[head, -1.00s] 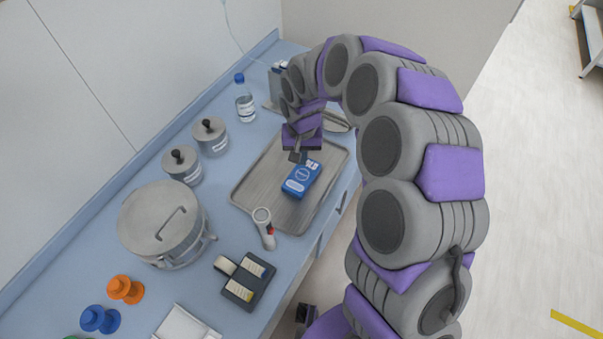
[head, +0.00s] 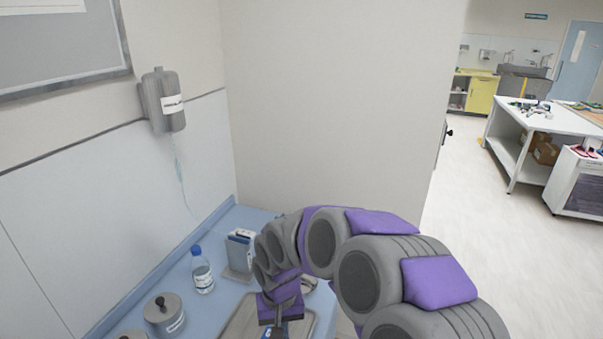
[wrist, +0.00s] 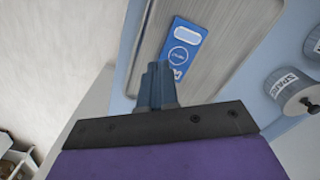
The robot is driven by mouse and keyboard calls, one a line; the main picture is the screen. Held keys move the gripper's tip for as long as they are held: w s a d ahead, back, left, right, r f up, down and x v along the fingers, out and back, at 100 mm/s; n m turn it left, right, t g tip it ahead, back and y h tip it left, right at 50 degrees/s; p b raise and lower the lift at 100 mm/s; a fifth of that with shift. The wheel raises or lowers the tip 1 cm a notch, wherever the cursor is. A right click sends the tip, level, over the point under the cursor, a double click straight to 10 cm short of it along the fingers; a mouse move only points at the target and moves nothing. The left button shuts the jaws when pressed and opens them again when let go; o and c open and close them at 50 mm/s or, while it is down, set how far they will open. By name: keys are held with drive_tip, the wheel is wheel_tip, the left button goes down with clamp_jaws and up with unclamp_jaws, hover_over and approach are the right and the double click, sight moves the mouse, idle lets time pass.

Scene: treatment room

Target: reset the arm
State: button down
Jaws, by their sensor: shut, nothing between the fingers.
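My gripper (head: 277,330) is at the end of my curled arm, low in the head view, over the metal tray (head: 240,322). In the wrist view my gripper's fingers (wrist: 157,82) are shut together with nothing between them. Beyond the fingertips, a blue and white box (wrist: 183,47) lies on the tray, which also shows in the wrist view (wrist: 225,60). The fingers overlap the near end of the box in the picture; I cannot tell how far above it they are.
The blue counter (head: 215,309) holds a bottle (head: 202,271) and a lidded steel jar (head: 164,315) left of my arm. A grey holder (head: 240,254) stands behind. A wall dispenser (head: 165,101) hangs above. Open floor (head: 490,235) lies right, before a white table (head: 540,122).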

drive_tip(key=s+d+r, duration=0.8)
drive_tip(key=s+d, duration=0.5)
drive_tip(key=s, duration=0.1)
drive_tip(key=s+d+m, duration=0.1)
drive_tip(key=s+d, duration=0.2)
drive_tip(key=s, duration=0.4)
drive_tip(key=s+d+r+m+g, duration=0.1)
drive_tip(key=s+d, duration=0.2)
drive_tip(key=s, duration=0.4)
drive_tip(key=shift+s+d, duration=0.15)
drive_tip(key=shift+s, duration=0.05)
